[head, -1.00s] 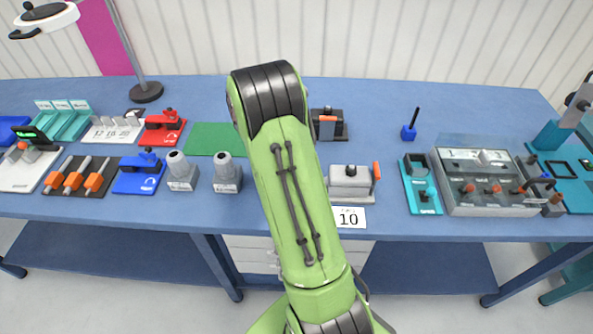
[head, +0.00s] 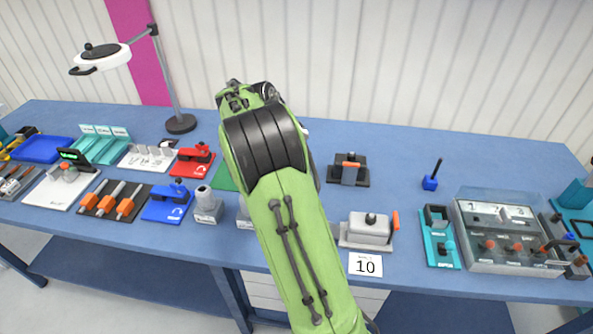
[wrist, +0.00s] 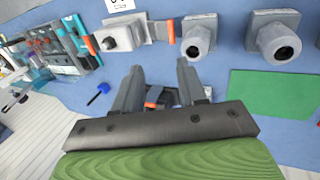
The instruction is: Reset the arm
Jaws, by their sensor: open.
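My green arm (head: 290,235) rises through the middle of the head view, bent at a black joint, and hides part of the workbench (head: 400,150) behind it. My gripper (wrist: 155,88) shows in the wrist view with its two grey fingers apart and nothing between them in its hold. It hangs above the bench. A small black and orange device (wrist: 160,97) lies below and beyond the fingers; it also shows in the head view (head: 349,170), right of my arm. The gripper's fingertips are hidden in the head view.
A grey box with an orange lever (head: 370,228) stands behind a card marked 10 (head: 365,264). A grey panel (head: 505,235) is at right, beside a blue joystick (head: 431,183). Left are a lamp (head: 180,123), a red device (head: 194,160) and a blue one (head: 168,205). The back right is clear.

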